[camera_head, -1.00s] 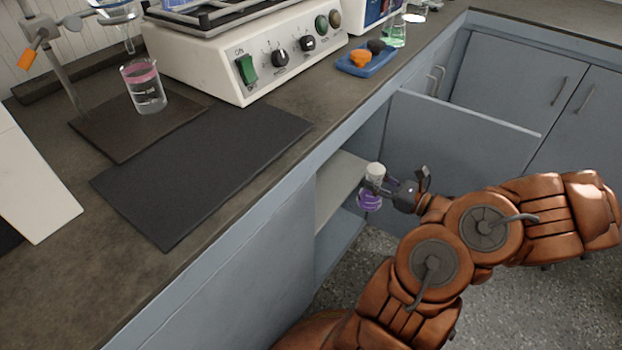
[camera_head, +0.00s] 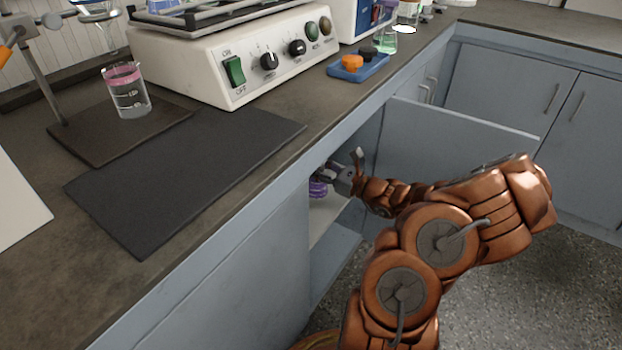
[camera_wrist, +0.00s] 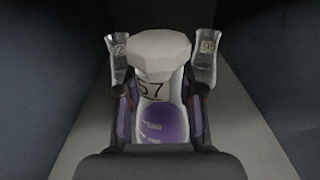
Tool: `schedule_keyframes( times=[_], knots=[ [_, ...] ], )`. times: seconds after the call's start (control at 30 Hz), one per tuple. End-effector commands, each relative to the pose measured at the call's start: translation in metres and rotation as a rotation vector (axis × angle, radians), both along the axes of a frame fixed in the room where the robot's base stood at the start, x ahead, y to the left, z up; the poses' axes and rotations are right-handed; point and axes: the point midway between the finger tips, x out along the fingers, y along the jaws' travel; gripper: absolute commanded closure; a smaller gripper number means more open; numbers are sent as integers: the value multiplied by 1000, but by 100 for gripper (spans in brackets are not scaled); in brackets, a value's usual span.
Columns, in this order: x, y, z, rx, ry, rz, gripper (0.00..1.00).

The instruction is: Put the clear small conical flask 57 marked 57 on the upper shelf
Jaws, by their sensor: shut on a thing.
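The small conical flask 57 (camera_wrist: 160,95) is clear, with a white stopper, a dark "57" mark and purple content. My gripper (camera_wrist: 160,112) is shut on it, one finger on each side. In the head view my gripper (camera_head: 330,175) is inside the open cupboard below the counter. The purple part of the flask (camera_head: 318,188) shows there above the upper shelf (camera_head: 325,215); its top is hidden under the counter edge. I cannot tell whether the flask touches the shelf.
Two other clear marked vessels stand beyond the flask, one on the left (camera_wrist: 117,60) and one on the right (camera_wrist: 203,58). A lower shelf (camera_head: 335,248) shows below.

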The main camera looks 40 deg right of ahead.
Motion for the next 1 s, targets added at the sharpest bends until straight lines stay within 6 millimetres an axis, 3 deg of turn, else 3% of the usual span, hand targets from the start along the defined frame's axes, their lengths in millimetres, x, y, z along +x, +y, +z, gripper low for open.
schedule_keyframes(
  times=[0.37,0.63,0.97,1.0],
  knots=[
    [19,7,-1,0,0,1,100],
    [19,7,-36,-1,3,0,100],
    [19,6,-36,0,1,-1,100],
    [19,6,-36,0,1,0,62]
  ],
)
